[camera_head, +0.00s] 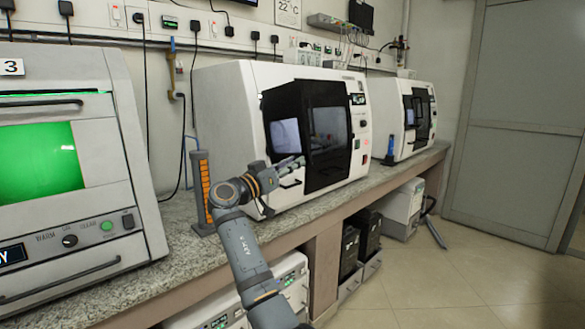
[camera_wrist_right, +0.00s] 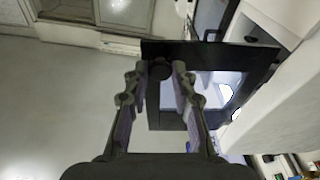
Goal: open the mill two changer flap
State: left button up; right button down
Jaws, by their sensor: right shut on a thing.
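The white mill (camera_head: 225,115) stands on the bench at the middle of the head view, with a black front door (camera_head: 328,150). My right gripper (camera_head: 298,162) is in front of the mill's dark left front section. In the right wrist view, its fingers (camera_wrist_right: 158,75) are closed around a dark round knob (camera_wrist_right: 159,67) at the edge of a dark panel (camera_wrist_right: 262,57), which looks like the flap. A pale window or opening shows beside the fingers. How far the flap stands open cannot be told. My left gripper is not in view.
A machine with a green window (camera_head: 40,160) and a "3" label stands at the left. Another white machine (camera_head: 385,115) stands farther right. The floor (camera_head: 430,280) at right is clear.

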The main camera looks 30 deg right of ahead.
dwell(0.3)
jog(key=c, duration=1.1)
grip_release()
jog(key=v, duration=0.7)
jog(key=shift+a+f, duration=0.1)
jog(key=shift+a, duration=0.15)
